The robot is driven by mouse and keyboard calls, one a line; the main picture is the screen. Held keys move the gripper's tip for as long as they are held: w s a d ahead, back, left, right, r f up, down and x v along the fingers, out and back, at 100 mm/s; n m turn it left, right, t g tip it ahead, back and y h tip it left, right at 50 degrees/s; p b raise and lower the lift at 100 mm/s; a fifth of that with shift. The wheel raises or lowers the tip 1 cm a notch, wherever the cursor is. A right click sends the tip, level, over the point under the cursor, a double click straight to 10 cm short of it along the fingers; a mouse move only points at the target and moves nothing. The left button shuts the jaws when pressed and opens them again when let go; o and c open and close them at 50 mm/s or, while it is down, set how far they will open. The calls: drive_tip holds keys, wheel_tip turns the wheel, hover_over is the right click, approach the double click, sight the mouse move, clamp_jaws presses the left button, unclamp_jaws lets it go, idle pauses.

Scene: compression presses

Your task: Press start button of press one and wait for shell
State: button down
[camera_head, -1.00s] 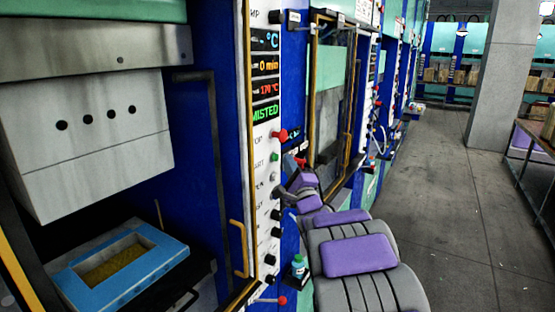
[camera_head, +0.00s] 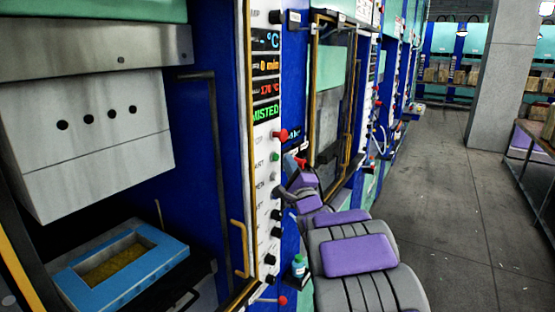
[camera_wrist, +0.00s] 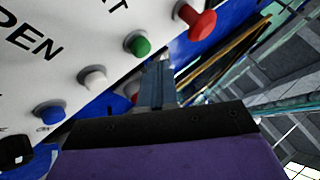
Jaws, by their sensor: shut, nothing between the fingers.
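The press at the left has a white control panel (camera_head: 265,195) with a column of buttons. The green button (camera_head: 275,157) sits below the red knob (camera_head: 280,135). In the wrist view the green button (camera_wrist: 138,45) lies between the red knob (camera_wrist: 196,20) and a white button (camera_wrist: 93,78). My gripper (camera_wrist: 157,72) is shut and empty, its tip close to the green button, slightly right of and below it in that view. I cannot tell whether they touch.
The open press chamber holds a blue frame (camera_head: 70,285) with yellowish material inside, under a raised white block (camera_head: 90,140). A yellow handle (camera_head: 240,248) stands left of the panel. A small bottle (camera_head: 299,266) is near my arm. Clear floor (camera_head: 430,200) extends along the right.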

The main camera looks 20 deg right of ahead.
idle(0.7)
drive_tip(key=shift+w+a+r+p, duration=0.1)
drive_tip(key=shift+w+a+p, duration=0.2)
drive_tip(key=shift+p, duration=0.1)
